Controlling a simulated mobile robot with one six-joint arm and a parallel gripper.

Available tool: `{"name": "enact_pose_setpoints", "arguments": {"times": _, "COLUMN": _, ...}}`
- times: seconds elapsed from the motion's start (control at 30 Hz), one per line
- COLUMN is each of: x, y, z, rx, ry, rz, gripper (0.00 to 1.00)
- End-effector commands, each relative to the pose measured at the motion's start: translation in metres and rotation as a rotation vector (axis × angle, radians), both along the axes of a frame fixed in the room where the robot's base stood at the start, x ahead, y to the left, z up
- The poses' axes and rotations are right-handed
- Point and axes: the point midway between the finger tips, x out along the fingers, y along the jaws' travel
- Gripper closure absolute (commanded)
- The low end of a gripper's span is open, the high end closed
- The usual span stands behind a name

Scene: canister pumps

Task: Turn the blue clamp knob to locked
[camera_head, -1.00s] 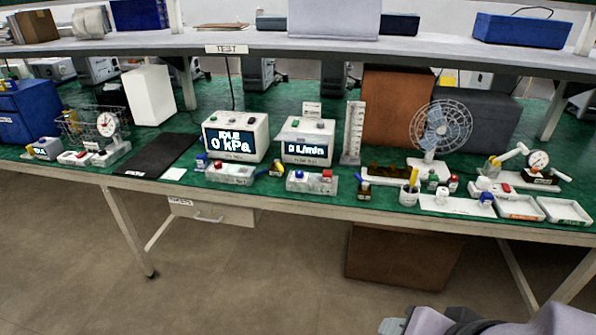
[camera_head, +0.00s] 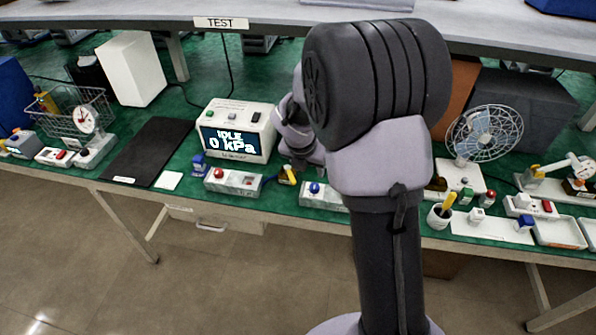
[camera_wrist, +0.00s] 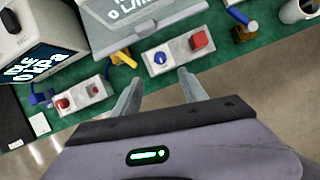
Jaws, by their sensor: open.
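The blue clamp knob (camera_head: 315,188) is a small round knob on a pale grey fixture (camera_head: 321,200) near the bench's front edge. In the wrist view the knob (camera_wrist: 161,59) has a white mark on top, and a red block (camera_wrist: 199,40) sits to its right on the same fixture. My gripper (camera_wrist: 160,90) is open and empty. Its two fingers point toward the fixture, one on each side of the knob in the picture, with the knob beyond the tips. In the head view my arm hides the gripper and the fixture's right part.
A pump box reading "IDLE 0 kPa" (camera_head: 238,132) stands behind left. A fixture with red buttons (camera_head: 233,181) and a yellow-handled piece (camera_head: 288,175) lie left of the knob. A white cup (camera_head: 440,215) and a fan (camera_head: 484,133) are to the right. A shelf (camera_head: 220,10) runs above.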

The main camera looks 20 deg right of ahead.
Motion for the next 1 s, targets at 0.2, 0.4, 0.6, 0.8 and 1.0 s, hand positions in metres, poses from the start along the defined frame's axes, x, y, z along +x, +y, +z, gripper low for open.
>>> {"name": "enact_pose_setpoints", "arguments": {"times": 0.2, "x": 0.017, "y": -0.018, "z": -0.071, "rx": 0.002, "ry": 0.002, "rz": -0.003, "gripper": 0.5}}
{"name": "enact_pose_setpoints", "arguments": {"times": 0.4, "x": 0.031, "y": -0.031, "z": -0.114, "rx": 0.003, "ry": 0.0, "rz": -0.004, "gripper": 0.5}}
{"name": "enact_pose_setpoints", "arguments": {"times": 0.6, "x": 0.037, "y": -0.037, "z": -0.129, "rx": 0.002, "ry": -0.001, "rz": -0.003, "gripper": 0.5}}
{"name": "enact_pose_setpoints", "arguments": {"times": 0.8, "x": 0.038, "y": -0.038, "z": -0.131, "rx": 0.002, "ry": -0.001, "rz": -0.003, "gripper": 0.5}}
{"name": "enact_pose_setpoints", "arguments": {"times": 1.0, "x": 0.038, "y": -0.038, "z": -0.131, "rx": 0.002, "ry": -0.001, "rz": -0.003, "gripper": 0.65}}
